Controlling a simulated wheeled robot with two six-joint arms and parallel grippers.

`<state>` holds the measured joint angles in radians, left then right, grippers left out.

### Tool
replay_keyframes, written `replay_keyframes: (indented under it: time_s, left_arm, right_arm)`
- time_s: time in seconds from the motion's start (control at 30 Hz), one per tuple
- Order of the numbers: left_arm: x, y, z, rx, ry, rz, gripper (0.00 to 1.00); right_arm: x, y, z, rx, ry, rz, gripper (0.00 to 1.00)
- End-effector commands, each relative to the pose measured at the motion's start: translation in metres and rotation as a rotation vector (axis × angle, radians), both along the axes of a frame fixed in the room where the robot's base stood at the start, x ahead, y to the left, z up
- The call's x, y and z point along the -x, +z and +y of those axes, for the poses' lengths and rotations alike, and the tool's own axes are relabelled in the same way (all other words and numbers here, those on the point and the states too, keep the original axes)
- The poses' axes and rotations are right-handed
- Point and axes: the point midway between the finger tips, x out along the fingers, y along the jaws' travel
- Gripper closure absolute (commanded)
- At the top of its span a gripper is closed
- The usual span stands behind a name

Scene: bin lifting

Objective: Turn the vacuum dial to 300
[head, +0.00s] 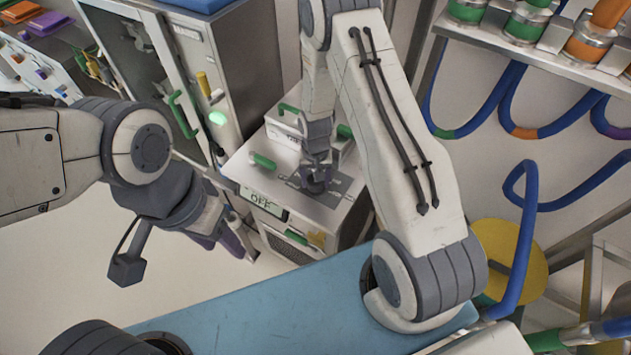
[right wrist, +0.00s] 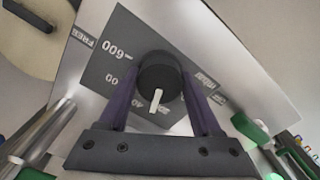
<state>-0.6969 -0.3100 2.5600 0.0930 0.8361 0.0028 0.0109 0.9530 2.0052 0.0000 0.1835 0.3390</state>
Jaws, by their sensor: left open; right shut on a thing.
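The vacuum dial (right wrist: 158,72) is a round black knob with a white pointer, on a dark grey scale plate (right wrist: 108,68) printed with "600" and other partly hidden marks. In the right wrist view the pointer aims down toward my gripper's palm; the number it aims at is hidden. My right gripper (right wrist: 160,88) has its purple fingers on both sides of the knob, shut on it. In the head view this gripper (head: 316,180) covers most of the dial on top of the white machine (head: 335,222). My left gripper (head: 228,238) is open and empty, left of the machine.
A display (head: 262,200) on the machine's front reads "OFF". Green handles (head: 262,160) stick up around its top. A grey cabinet (head: 240,70) stands behind left. Blue hoses (head: 510,180) hang at the right. The floor at left is clear.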

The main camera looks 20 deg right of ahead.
Motion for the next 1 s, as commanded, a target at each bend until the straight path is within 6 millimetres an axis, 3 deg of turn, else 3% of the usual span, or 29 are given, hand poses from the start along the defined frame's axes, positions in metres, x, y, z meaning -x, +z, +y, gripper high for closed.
replay_keyframes:
  time_s: [0.43,1.0]
  left_arm:
    - [0.0,-0.0102,-0.0001,0.0,0.0,0.0,0.5]
    - [0.0,-0.0113,0.0,0.0,0.0,0.0,0.5]
  right_arm:
    - [-0.0006,0.0005,-0.0001,0.0,0.263,-0.001,0.9]
    - [-0.0007,0.0013,-0.0002,0.0,0.315,-0.001,0.9]
